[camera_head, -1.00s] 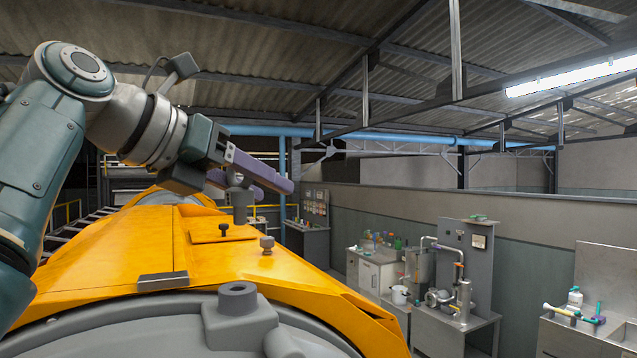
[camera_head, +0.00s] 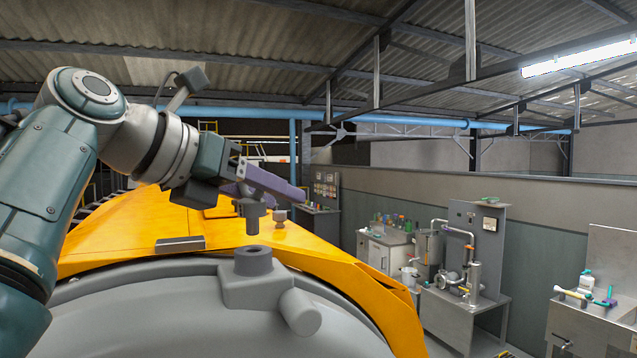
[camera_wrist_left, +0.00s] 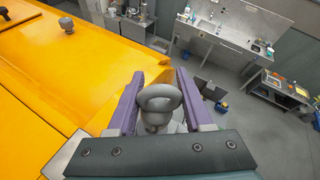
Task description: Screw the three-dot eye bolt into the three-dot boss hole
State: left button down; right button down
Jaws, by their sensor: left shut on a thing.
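My left gripper (camera_head: 280,186) has purple fingers and is shut on a grey eye bolt (camera_head: 252,213). In the head view the bolt appears just above the boss, with a gap between. Its distance in depth is unclear. No dot marks can be made out. My right gripper is out of view.
Orange covers (camera_head: 130,228) lie behind the housing, with a small grey knob (camera_head: 279,217) on top. A stub (camera_head: 300,311) juts out beside the boss. Benches with lab equipment (camera_head: 468,290) stand at the right, clear of the arm.

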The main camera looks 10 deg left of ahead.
pick_arm(q)
jog(key=shift+f, duration=0.15)
dwell(0.4)
jog(key=shift+p, duration=0.65)
dwell(0.6)
jog(key=shift+p, duration=0.4)
jog(key=shift+f, duration=1.5)
jog(key=shift+c, duration=1.1)
grip_release()
